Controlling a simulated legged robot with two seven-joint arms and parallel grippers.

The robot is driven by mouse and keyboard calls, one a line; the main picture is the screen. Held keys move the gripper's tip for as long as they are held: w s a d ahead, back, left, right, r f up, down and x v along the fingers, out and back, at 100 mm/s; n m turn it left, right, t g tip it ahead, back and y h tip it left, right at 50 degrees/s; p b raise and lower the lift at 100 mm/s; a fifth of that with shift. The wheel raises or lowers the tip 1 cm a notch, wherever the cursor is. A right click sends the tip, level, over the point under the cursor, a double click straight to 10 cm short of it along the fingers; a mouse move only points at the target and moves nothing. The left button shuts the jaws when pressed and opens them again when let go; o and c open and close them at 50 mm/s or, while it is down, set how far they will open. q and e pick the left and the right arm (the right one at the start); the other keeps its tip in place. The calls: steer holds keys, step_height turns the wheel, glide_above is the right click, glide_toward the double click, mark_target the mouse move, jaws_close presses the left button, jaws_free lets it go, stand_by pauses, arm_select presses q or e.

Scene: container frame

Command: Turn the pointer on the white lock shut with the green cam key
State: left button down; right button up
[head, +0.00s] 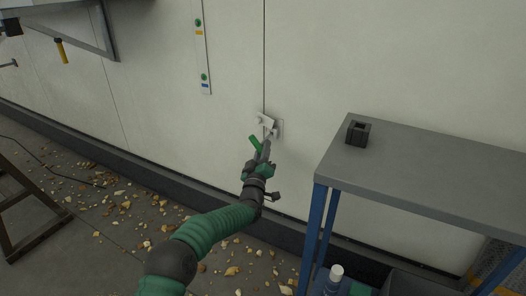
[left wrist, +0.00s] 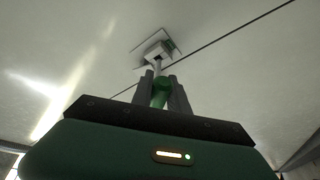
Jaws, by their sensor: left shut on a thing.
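The white lock (head: 268,124) sits on the pale wall beside a vertical seam, left of the grey table. My left gripper (head: 265,147) is just below and in front of it, shut on the green cam key (head: 255,142). In the left wrist view the green key (left wrist: 160,90) is between the two fingers (left wrist: 160,92), and its pale shank points up at the white lock (left wrist: 158,52). I cannot tell whether the shank is in the lock or just short of it. The pointer's exact direction is too small to read. My right gripper is not in view.
A grey table (head: 430,170) with blue legs stands at the right, with a small black block (head: 357,133) on it. A bottle (head: 334,278) stands below. A strip with green dots (head: 202,50) is on the wall. Stones (head: 160,225) litter the floor along the wall.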

mark_target(270, 136)
arm_select(q)
steer(key=shift+w+d+b, duration=0.3)
steer(key=shift+w+b, duration=0.3)
steer(key=shift+w, duration=0.05)
steer(key=shift+w+d+b, duration=0.25)
steer(key=shift+w+b, duration=0.3)
steer(key=shift+w, duration=0.05)
stand_by(1.2)
steer(key=shift+r, duration=0.2)
stand_by(0.3)
steer(key=shift+r, duration=0.1)
step_height(270, 136, up, 3)
steer(key=n+g+p, duration=0.2)
steer(key=n+p, duration=0.3)
steer(key=p, duration=0.1)
steer(key=n+g+p, duration=0.2)
steer(key=n+p, duration=0.4)
steer(key=p, duration=0.1)
steer(key=n+g+p, duration=0.2)
steer(key=n+p, duration=0.4)
steer(key=shift+d+f+g+p, duration=0.1)
steer(key=shift+f+g+p, duration=0.1)
steer(key=shift+g+p, duration=0.15)
steer(key=shift+f+n+h+p, duration=0.2)
steer(key=shift+n+h+p, duration=0.1)
steer(key=shift+n+p, duration=0.2)
